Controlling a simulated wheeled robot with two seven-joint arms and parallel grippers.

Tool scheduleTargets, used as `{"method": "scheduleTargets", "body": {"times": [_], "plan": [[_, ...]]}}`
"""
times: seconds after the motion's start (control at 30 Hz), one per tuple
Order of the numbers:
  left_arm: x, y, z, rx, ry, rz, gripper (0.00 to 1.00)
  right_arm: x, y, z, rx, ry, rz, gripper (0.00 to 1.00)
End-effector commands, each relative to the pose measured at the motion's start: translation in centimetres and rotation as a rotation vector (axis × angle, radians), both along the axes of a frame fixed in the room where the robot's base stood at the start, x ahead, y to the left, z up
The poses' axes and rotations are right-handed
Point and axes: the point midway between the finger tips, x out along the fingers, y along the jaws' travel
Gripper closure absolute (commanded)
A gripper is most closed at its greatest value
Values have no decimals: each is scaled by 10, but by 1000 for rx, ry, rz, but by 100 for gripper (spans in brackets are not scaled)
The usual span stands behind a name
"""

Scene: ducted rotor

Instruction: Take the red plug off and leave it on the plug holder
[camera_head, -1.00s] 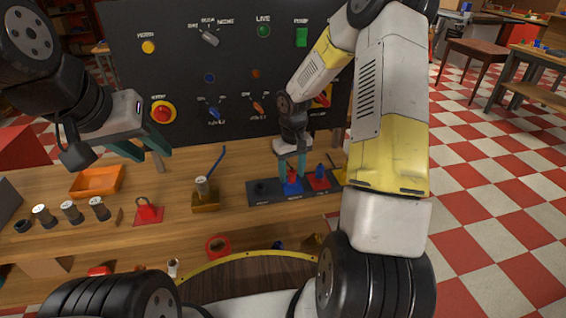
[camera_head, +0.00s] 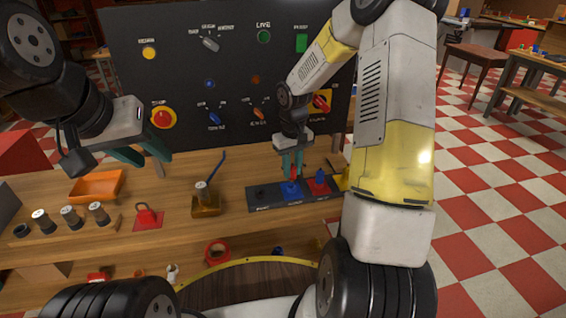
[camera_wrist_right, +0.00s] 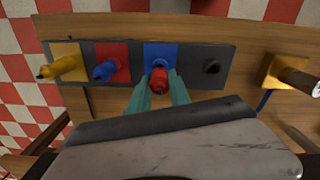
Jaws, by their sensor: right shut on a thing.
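The red plug (camera_head: 295,173) is between the teal fingers of my right gripper (camera_head: 293,165), over the blue socket (camera_head: 290,189) on the dark strip (camera_head: 262,204). The wrist view shows the red plug (camera_wrist_right: 160,80) gripped in front of the blue socket (camera_wrist_right: 160,54); whether its tip still touches the socket I cannot tell. A black post (camera_wrist_right: 211,67) stands on the strip's bare dark end, beside the blue socket; whether this is the plug holder I cannot tell. My left gripper (camera_head: 146,155) is open and empty, left of the panel's front.
On the strip a blue plug (camera_wrist_right: 105,70) sits in the red socket and a yellow plug (camera_wrist_right: 58,67) in the yellow one. A brass block (camera_head: 206,207) with a cylinder and an orange tray (camera_head: 97,187) stand left. The control panel (camera_head: 180,60) rises behind.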

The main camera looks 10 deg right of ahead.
Motion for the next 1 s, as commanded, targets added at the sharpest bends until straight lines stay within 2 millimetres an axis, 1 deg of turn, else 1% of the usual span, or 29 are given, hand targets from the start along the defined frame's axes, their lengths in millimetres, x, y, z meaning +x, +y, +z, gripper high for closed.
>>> {"method": "scheduleTargets", "body": {"times": [0.03, 0.17, 0.4, 0.53, 0.6, 0.7, 0.83, 1.0], "plan": [[0, 0, 0, 0, 0, 0, 64, -11, 0, 2, -1, 0, 1, 100], [0, 0, 0, 0, 0, 0, 64, -41, -1, 4, -1, 0, 0, 100], [0, 0, 0, 0, 0, 0, 64, -106, -2, 10, -1, -1, 0, 100], [0, 0, 0, 0, 0, 0, 64, -133, -3, 12, -1, -1, -1, 100], [0, 0, 0, 0, 0, 0, 64, -143, -3, 13, 0, 0, -1, 100], [0, 0, 0, 0, 0, 0, 64, -153, -3, 14, 0, -1, 0, 100], [0, 0, 0, 0, 0, 0, 64, -159, -3, 14, 0, -1, 0, 100], [0, 0, 0, 0, 0, 0, 64, -160, -3, 14, 0, 0, 0, 100]]}}
